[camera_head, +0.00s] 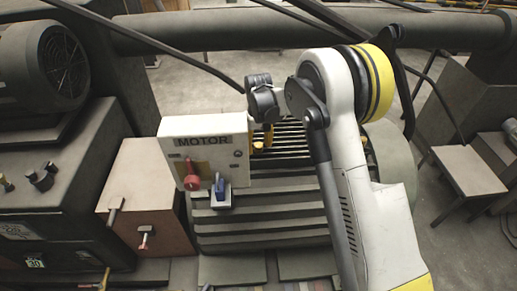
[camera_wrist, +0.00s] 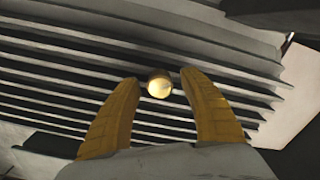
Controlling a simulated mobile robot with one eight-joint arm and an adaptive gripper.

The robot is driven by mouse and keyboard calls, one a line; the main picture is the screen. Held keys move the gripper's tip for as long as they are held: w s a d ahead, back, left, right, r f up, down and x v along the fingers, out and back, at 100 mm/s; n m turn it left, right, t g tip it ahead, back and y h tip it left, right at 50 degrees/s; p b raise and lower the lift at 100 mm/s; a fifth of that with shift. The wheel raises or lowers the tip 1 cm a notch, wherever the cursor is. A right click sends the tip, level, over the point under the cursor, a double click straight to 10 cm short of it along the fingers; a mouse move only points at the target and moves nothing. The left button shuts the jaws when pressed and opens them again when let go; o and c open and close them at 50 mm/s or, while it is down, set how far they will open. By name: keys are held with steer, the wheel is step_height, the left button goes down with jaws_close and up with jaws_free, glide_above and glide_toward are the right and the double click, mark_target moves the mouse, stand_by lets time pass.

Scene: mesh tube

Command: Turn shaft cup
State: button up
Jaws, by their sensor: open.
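A small round brass-coloured cup (camera_wrist: 159,84), which I take to be the shaft cup, stands out from the ribbed grey motor housing (camera_wrist: 60,85). In the wrist view it appears between the tips of my gripper's two yellow fingers (camera_wrist: 160,78), with a small gap on each side. The fingers are apart and hold nothing. I cannot tell how far the cup is beyond the tips. In the head view the cup (camera_head: 258,146) shows as a small yellow spot behind the motor box, close to my gripper (camera_head: 267,134), which is small and partly hidden there.
A white box marked MOTOR (camera_head: 204,150) with a red knob (camera_head: 191,181) and a blue switch (camera_head: 220,188) stands just left of my gripper. A brown box (camera_head: 148,195) and dark machine (camera_head: 65,185) are further left. A thick pipe (camera_head: 190,32) crosses behind.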

steer(key=shift+f, duration=0.2)
jaws_close()
stand_by(0.3)
steer(key=m, duration=0.4)
steer(key=shift+b, duration=0.3)
steer(key=shift+m, duration=1.8)
steer(key=shift+m, duration=0.3)
